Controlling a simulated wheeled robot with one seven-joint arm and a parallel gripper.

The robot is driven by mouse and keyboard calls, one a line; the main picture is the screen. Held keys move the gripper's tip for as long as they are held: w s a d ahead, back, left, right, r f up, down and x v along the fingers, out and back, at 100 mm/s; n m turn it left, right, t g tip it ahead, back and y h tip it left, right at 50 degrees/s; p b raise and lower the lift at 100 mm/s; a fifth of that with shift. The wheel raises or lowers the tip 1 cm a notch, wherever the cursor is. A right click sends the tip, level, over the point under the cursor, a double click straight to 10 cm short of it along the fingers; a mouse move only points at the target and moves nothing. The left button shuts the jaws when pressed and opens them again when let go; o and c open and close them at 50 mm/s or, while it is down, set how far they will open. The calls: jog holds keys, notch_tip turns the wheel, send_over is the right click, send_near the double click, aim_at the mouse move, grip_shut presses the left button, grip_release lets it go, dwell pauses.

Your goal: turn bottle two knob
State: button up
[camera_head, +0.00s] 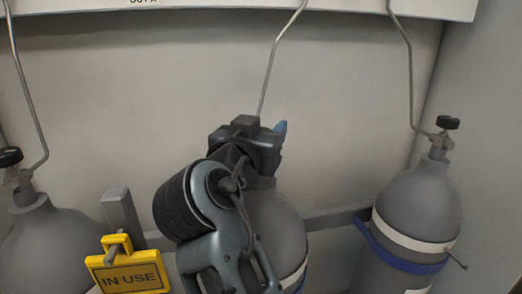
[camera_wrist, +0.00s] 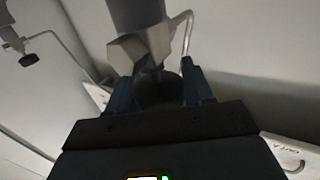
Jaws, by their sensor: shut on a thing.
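The middle gas bottle (camera_head: 278,215) is grey and stands upright, partly hidden behind my arm in the head view. My gripper (camera_head: 262,148) is at its top and covers its valve there. In the wrist view, the dark round knob (camera_wrist: 158,92) sits between the two blue fingers of my gripper (camera_wrist: 159,86), which is shut on it. The grey metal valve body (camera_wrist: 142,48) is just beyond the knob, with a thin pipe beside it. The knob's turn angle cannot be told.
A right bottle (camera_head: 418,200) with a black knob (camera_head: 448,122) and a left bottle (camera_head: 45,245) with a black knob (camera_head: 10,156) stand either side. A yellow "IN USE" tag (camera_head: 128,278) hangs left of my arm. Thin pipes rise to the panel (camera_head: 330,8) above.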

jog(key=shift+s+d+f+m+g+h+b, duration=0.1)
jog(key=shift+m+g+h+b, duration=0.3)
jog(key=shift+m+h+b, duration=0.55)
jog(key=shift+d+m+g+h+b, duration=0.1)
jog(key=shift+m+g+h+b, duration=0.4)
jog(key=shift+h, duration=0.75)
jog(key=o, duration=1)
jog(key=shift+c, duration=0.2)
jog(key=v, duration=0.7)
jog(key=shift+s+a, duration=0.2)
jog(key=shift+s, duration=0.1)
jog(key=shift+s, duration=0.15)
